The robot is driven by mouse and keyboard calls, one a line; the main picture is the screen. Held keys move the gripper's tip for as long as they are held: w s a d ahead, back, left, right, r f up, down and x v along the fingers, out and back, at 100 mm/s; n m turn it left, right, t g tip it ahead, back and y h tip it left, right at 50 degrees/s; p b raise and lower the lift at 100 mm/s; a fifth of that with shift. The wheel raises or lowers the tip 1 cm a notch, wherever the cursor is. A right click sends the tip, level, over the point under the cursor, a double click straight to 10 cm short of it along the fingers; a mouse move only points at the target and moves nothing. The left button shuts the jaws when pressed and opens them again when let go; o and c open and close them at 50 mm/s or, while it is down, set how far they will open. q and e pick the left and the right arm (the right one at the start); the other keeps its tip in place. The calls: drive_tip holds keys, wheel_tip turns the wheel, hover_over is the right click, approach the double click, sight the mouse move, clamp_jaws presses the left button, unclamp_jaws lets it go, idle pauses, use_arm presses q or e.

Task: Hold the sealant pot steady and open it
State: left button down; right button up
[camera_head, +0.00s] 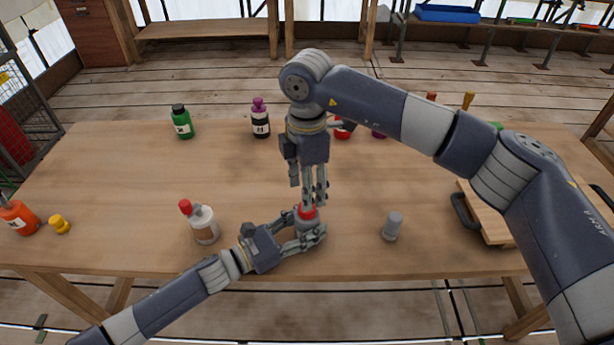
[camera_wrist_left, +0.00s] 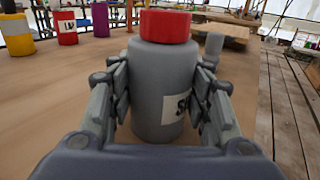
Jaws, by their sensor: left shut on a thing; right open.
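The sealant pot is a grey cylinder (camera_wrist_left: 158,85) with a white label and a red lid (camera_wrist_left: 166,26). It stands upright near the front edge of the table (camera_head: 130,180). My left gripper (camera_head: 312,237) is shut on the pot's body, with a finger on each side in the left wrist view. The lid sits on the pot. My right gripper (camera_head: 314,200) points down just above the red lid with its fingers open. In the head view its fingertips partly overlap the lid, so I cannot tell whether they touch it.
A white bottle with a red cap (camera_head: 203,224) stands to the left of the pot. A grey cylinder (camera_head: 392,227) stands to the right. Green (camera_head: 182,122) and purple-capped (camera_head: 260,118) bottles stand at the back. A wooden board (camera_head: 485,215) lies at the right.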

sight(307, 223)
wheel_tip(307, 223, down, 6)
drive_tip(key=shift+r, duration=0.15)
drive_tip(key=shift+c, duration=0.6)
